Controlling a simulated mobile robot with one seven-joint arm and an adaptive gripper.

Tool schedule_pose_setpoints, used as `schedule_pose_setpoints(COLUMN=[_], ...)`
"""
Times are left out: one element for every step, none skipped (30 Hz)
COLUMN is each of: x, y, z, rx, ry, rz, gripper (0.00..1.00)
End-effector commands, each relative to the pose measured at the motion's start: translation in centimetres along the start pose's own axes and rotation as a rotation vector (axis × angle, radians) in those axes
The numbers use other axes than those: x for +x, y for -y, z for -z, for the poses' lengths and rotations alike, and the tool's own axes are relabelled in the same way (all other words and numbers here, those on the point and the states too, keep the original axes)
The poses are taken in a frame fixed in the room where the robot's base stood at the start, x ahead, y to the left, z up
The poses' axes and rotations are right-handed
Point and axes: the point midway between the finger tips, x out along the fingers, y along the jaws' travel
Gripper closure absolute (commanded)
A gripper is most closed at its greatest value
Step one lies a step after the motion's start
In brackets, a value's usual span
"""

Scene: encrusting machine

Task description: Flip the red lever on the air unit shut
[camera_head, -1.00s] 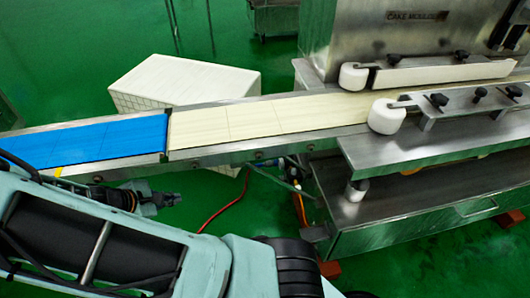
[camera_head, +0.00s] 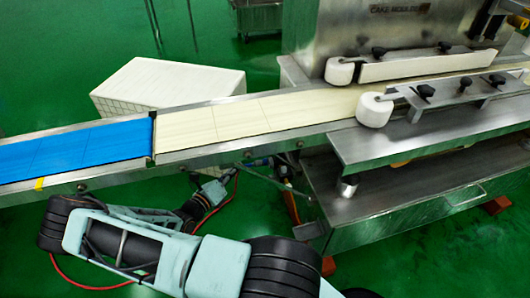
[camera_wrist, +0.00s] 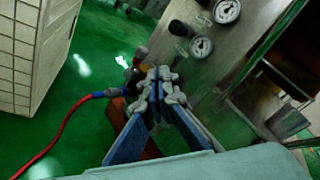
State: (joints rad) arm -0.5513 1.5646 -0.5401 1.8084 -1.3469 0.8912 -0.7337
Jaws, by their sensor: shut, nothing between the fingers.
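My gripper (camera_wrist: 158,80) is shut and empty in the wrist view, its fingertips close together in front of the air unit fittings. In the head view my gripper (camera_head: 222,184) is small and dark, just below the conveyor's near edge. A small reddish knob or lever (camera_wrist: 141,51) shows just beyond the fingertips; I cannot tell for sure that it is the red lever, nor its position. A blue fitting with a red hose (camera_wrist: 72,118) enters from the left. The gripper hides part of the air unit, and I cannot tell whether it touches it.
Two round gauges (camera_wrist: 200,47) sit on the steel machine panel at the upper right. A white crate (camera_head: 165,82) stands behind the conveyor (camera_head: 235,118), which runs above my gripper. The steel machine cabinet (camera_head: 400,205) is at the right. Green floor is open in front.

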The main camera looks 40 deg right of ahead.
Motion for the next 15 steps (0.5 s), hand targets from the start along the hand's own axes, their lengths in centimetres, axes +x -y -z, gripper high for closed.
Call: schedule_pose_setpoints(x=[1.0, 1.6, 2.2, 2.7, 3.2, 3.8, 4.2, 4.6, 5.0, 5.3, 5.6, 6.0, 6.2, 6.3, 6.6], y=[-0.2, -0.3, -0.4, -0.6, -0.7, -0.9, -1.1, -1.3, -1.5, -1.6, -1.8, -2.0, -2.2, -2.3, -2.5], z=[1.0, 1.4, 1.9, 2.4, 2.8, 3.5, 4.0, 4.4, 5.1, 5.5, 6.0, 6.6, 7.0, 7.3, 7.8], rx=[-0.077, -0.124, -0.187, -0.231, -0.276, -0.337, -0.381, -0.423, -0.476, -0.514, -0.550, -0.592, -0.623, -0.648, -0.681], ry=[0.026, 0.044, 0.067, 0.083, 0.099, 0.120, 0.137, 0.151, 0.170, 0.184, 0.196, 0.211, 0.223, 0.231, 0.242], rz=[0.007, 0.009, 0.012, 0.013, 0.015, 0.015, 0.016, 0.015, 0.015, 0.015, 0.013, 0.012, 0.010, 0.009, 0.007], gripper=[1.00, 1.00, 1.00, 1.00, 1.00, 1.00, 1.00, 1.00, 1.00, 1.00, 1.00, 1.00, 1.00, 1.00, 1.00])
